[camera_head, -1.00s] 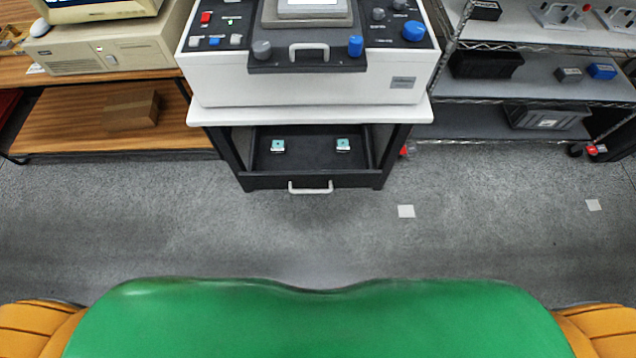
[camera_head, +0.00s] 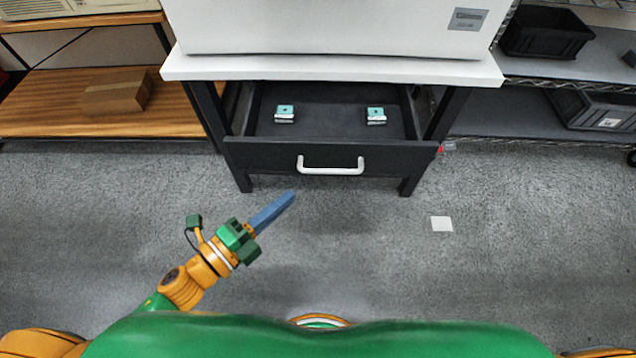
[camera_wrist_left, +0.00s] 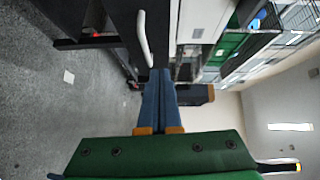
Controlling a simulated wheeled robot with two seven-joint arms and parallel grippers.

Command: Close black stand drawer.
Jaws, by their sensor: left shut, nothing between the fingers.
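The black stand (camera_head: 443,120) has its drawer (camera_head: 257,157) pulled open toward me. Two small teal-topped items, one on the left (camera_head: 285,113) and one on the right (camera_head: 376,115), lie on the drawer floor. A white bar handle (camera_head: 331,170) is on the drawer front, and it also shows in the left wrist view (camera_wrist_left: 145,38). My left gripper (camera_head: 291,194) is shut and empty, its blue fingers together, below and left of the handle in the head view. A gap shows between fingertips and drawer front there. My right gripper is not in view.
A white machine (camera_head: 320,28) rests on the stand's white top (camera_head: 350,70). A wooden shelf with a cardboard box (camera_head: 115,93) is at left. A wire rack with black bins (camera_head: 545,32) is at right.

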